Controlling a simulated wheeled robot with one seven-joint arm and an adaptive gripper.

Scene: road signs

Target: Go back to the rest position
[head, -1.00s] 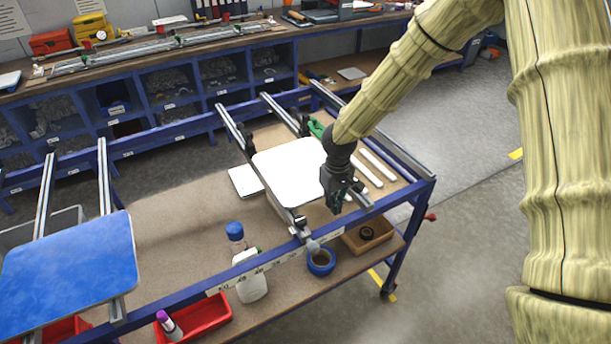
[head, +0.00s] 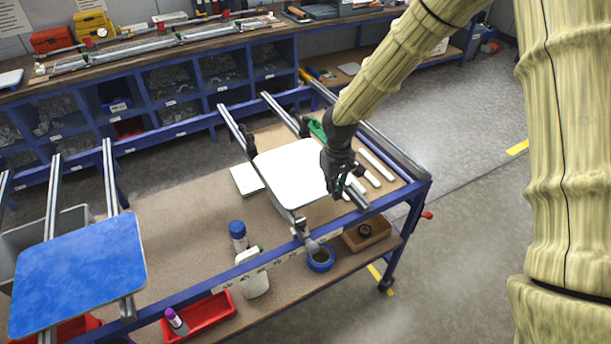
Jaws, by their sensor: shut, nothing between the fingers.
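My gripper (head: 335,192) is shut and empty in the head view. It hangs fingers down at the right edge of the white sign plate (head: 292,174), which lies on rails of the blue-framed cart. Whether it touches the plate cannot be told. My arm comes down to it from the upper right. A blue sign plate (head: 77,272) lies on the rails at the left.
White bars (head: 376,165) lie right of my gripper. A blue tape roll (head: 320,258), a bottle (head: 238,232), a red bin (head: 200,318) and a cardboard box (head: 368,236) are on the cart's shelf. A workbench (head: 190,50) stands behind. The floor at right is clear.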

